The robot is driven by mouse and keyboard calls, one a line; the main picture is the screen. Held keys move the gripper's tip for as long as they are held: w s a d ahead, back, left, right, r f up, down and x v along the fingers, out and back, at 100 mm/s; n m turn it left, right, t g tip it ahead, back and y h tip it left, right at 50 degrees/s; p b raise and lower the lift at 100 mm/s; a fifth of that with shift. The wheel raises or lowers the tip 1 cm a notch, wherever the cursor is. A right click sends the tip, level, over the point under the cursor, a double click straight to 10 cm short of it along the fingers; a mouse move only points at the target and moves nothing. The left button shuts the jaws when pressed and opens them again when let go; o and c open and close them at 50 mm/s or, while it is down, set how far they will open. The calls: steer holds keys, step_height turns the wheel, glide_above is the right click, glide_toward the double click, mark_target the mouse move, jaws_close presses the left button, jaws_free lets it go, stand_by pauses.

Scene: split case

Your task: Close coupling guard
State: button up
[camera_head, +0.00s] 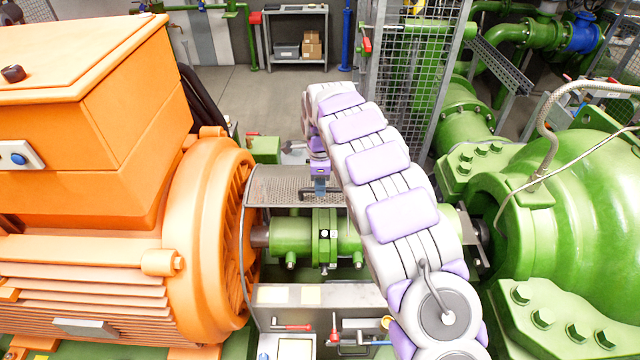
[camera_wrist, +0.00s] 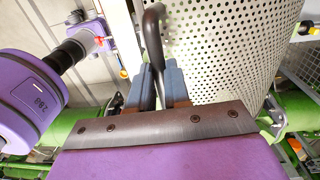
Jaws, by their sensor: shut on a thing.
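The coupling guard (camera_head: 275,183) is a curved cover of perforated grey metal. In the head view it sits above and behind the green coupling (camera_head: 322,238), whose front side is uncovered. In the wrist view the guard's perforated face (camera_wrist: 220,50) fills the upper right. A dark bent handle (camera_wrist: 152,38) stands out at the guard. My gripper (camera_head: 320,187) is at the guard's handle in the head view. In the wrist view its blue-grey fingers (camera_wrist: 159,85) are shut on the handle. My arm hides the right part of the guard and coupling.
An orange motor (camera_head: 205,230) stands left, a green pump housing (camera_head: 580,200) right. Below the coupling is a grey base (camera_head: 330,296) with red-handled tools (camera_head: 291,327) in front. A mesh cage (camera_head: 415,70) and a shelf (camera_head: 297,35) stand behind. Open floor (camera_head: 225,85) lies at the back left.

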jaws_close()
steer(key=shift+s+f+b, duration=0.15)
steer(key=shift+s+b, duration=0.2)
steer(key=shift+s, duration=0.15)
